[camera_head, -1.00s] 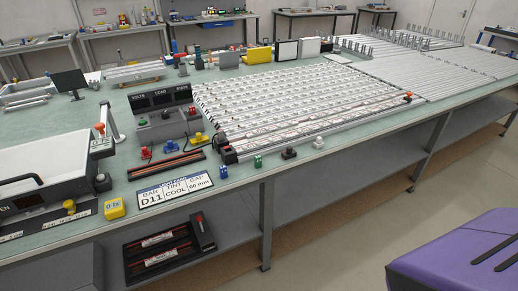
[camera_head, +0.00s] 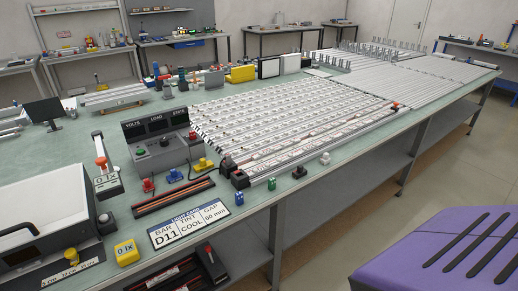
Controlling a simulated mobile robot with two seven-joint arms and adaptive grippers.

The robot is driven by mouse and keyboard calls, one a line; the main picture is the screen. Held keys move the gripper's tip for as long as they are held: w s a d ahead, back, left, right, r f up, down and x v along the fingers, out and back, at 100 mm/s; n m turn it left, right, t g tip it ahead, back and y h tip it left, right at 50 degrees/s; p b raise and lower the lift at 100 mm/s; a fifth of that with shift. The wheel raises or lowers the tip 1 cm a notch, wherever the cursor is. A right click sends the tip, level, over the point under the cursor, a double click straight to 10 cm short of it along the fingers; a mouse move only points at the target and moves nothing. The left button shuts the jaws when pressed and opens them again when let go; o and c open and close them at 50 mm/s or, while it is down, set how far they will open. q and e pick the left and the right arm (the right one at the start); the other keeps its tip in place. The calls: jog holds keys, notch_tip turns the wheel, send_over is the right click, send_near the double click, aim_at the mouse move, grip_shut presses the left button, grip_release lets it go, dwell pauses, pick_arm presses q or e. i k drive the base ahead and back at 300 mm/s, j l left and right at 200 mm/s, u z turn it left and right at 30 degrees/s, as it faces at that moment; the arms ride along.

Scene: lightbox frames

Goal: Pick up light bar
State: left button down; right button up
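Several long white light bars (camera_head: 290,108) lie side by side in a large flat array on the green table. A label card (camera_head: 188,224) at the table's front edge reads BAR D11, TINT COOL, GAP 60 mm. A dark rack with reddish strips (camera_head: 173,196) lies behind the card. Neither of my grippers shows in the head view.
A meter box (camera_head: 160,140) marked VOLTS and LOAD stands left of the array, and a grey machine (camera_head: 45,230) at the lower left. A yellow block (camera_head: 126,252) sits near the front edge. A purple slotted block (camera_head: 450,255) fills the lower right. Grey floor lies between.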

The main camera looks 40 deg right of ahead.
aim_at(259, 155)
jog(key=i+j+z, duration=0.1)
jog(key=z, duration=0.25)
jog(key=i+j+z, duration=0.1)
jog(key=j+z, duration=0.35)
jog(key=z, duration=0.2)
jog(key=i+j, duration=0.05)
